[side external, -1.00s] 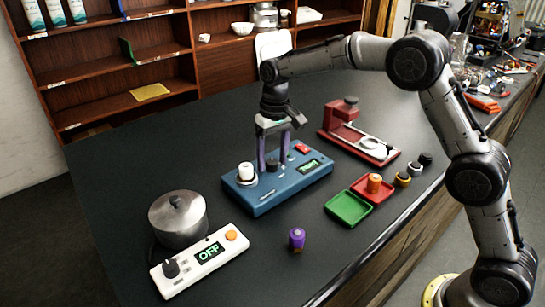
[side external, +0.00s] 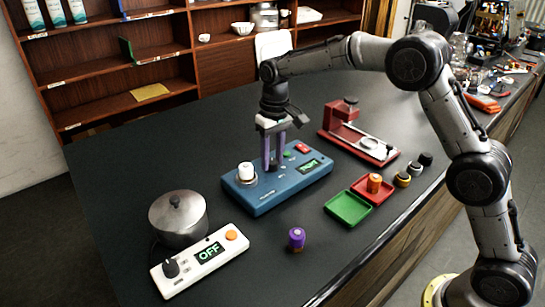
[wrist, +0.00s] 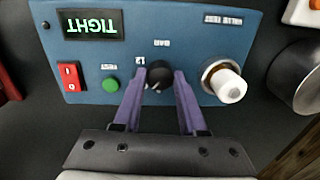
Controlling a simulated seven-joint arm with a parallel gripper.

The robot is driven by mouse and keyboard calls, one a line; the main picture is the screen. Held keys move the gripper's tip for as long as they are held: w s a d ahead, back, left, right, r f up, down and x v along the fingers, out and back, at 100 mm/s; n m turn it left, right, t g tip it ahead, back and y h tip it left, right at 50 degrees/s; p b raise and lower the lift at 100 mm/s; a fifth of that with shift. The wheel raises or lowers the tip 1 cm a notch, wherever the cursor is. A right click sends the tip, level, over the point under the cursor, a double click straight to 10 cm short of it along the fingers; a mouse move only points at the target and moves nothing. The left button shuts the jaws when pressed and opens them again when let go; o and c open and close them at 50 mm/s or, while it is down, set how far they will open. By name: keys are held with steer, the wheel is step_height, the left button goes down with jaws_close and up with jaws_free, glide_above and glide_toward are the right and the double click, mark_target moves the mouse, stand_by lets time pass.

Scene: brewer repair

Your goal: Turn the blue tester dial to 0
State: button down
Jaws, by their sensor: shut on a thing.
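The blue tester (side external: 300,182) stands on the dark counter in the side view. It also fills the top of the wrist view (wrist: 180,20). Its black dial (wrist: 158,78) sits between my two purple fingers, under the "BAR" label, with "12" printed beside it. My gripper (wrist: 160,76) points down from above and is shut on the dial. In the side view my gripper (side external: 273,163) largely hides the dial. The tester's display (wrist: 91,25) reads "TIGHT", upside down in the wrist view. The dial's exact pointer setting is hard to read.
A white valve (wrist: 229,86) stands on the tester close to my fingers. A green button (wrist: 110,85) and red switch (wrist: 71,76) are on the other side. A pot (side external: 178,222), white controller (side external: 200,262), purple cylinder (side external: 296,238), green tray (side external: 348,208) and red stand (side external: 360,142) surround the tester.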

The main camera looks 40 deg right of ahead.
mark_target(273, 159)
steer(key=n, duration=0.3)
steer(key=shift+n, duration=2.2)
steer(key=shift+c, duration=2.3)
jaws_free()
steer(key=shift+r, duration=0.1)
step_height(273, 159, up, 14)
steer(key=shift+w+d, duration=0.2)
steer(key=shift+d, duration=0.05)
